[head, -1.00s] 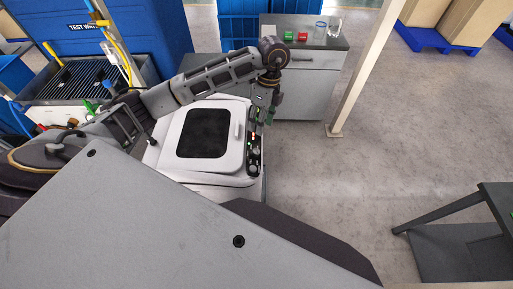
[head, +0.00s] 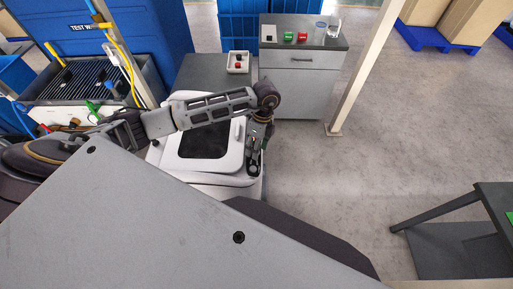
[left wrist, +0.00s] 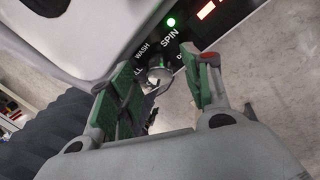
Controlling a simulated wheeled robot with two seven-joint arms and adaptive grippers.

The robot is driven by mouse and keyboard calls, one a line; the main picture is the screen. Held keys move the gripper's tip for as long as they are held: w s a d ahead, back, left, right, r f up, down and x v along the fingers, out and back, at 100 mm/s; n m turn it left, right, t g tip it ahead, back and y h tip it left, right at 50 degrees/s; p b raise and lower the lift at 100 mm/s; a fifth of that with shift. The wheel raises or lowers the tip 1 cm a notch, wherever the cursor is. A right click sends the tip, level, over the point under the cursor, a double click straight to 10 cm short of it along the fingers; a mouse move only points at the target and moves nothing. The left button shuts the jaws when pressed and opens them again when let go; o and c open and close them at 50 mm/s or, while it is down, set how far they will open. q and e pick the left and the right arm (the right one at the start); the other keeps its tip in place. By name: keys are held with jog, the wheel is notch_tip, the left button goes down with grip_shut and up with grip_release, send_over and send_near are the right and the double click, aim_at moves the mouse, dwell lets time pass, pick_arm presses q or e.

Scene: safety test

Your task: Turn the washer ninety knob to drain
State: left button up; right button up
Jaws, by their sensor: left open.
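The washer (head: 180,180) is white with a dark window in its lid, and a black control panel with knobs runs down its right side. My left gripper (head: 255,148) is over this panel. In the left wrist view, its green-padded fingers (left wrist: 158,66) are open. A round grey knob (left wrist: 160,75) shows between them, and I see no finger clearly closed on it. Labels WASH and SPIN show beside the knob; a label starting with D is partly hidden by the right finger. A green light (left wrist: 171,22) glows by SPIN. My right gripper is out of view.
A red display (left wrist: 206,10) is lit on the panel. A pale post (head: 358,70) rises to the right.

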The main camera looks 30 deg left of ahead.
pick_arm(q)
jog(key=shift+s+f, duration=0.15)
jog(key=shift+f, duration=0.35)
jog(key=shift+c, duration=0.3)
jog(key=c, duration=1)
